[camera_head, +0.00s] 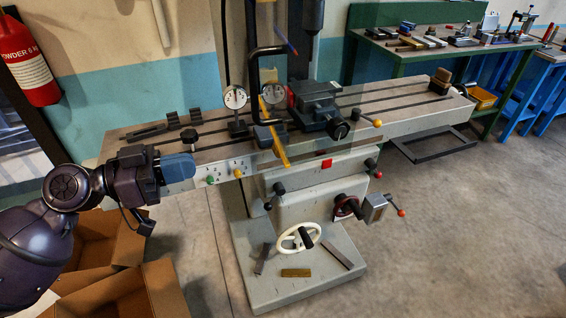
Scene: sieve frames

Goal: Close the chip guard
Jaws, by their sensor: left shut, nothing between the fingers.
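The milling machine stands in the middle, with a long slotted table (400,108) running across it. A clear, faintly tinted panel, which looks like the chip guard, stands in front of the column; its edges are hard to make out. A black bar handle (254,90) stands upright at it, left of the vise (316,103). I cannot tell how far the guard is open. My left gripper (180,168) is shut and empty, its blue fingers at the table's front left edge, well left of and below the handle. I cannot tell whether it touches the table. My right gripper is not in view.
Two dial gauges (235,97) and black clamp parts (173,119) stand on the table. Open cardboard boxes (110,240) lie below my left arm. A white handwheel (299,237) and a crank (347,207) stick out in front. Floor at right is clear.

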